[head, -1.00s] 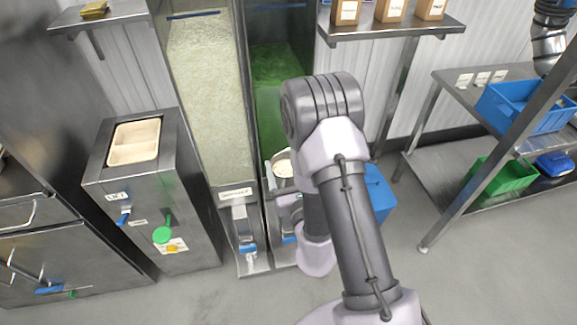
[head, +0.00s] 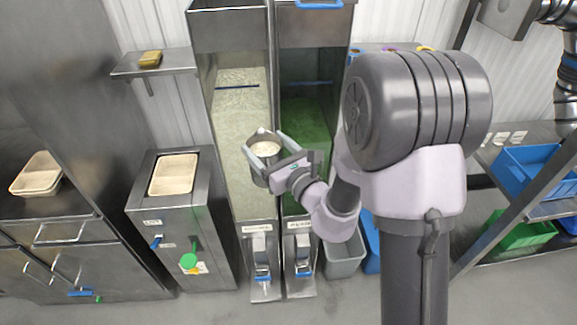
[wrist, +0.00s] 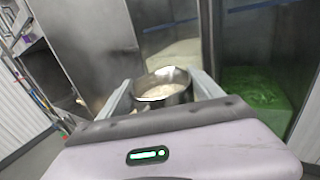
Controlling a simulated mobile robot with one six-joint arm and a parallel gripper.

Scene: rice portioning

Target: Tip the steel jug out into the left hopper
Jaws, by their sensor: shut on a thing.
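The steel jug (head: 262,170) is held upright between the fingers of my gripper (head: 264,152), with pale grains inside near its top. It also shows in the wrist view (wrist: 163,86), with a finger on each side. The jug is raised in front of the left hopper (head: 208,100), a tall steel bin with a clear front and pale grains behind it. The right hopper (head: 345,75) holds green contents. Both hopper tops stand farther up in the head view than the jug.
A steel dispenser (head: 150,225) with a cream tray stands left of the hoppers. A small shelf (head: 185,66) hangs above it. A grey bin (head: 345,258) stands low at right. Blue (head: 530,170) and green (head: 515,235) crates are on the right rack.

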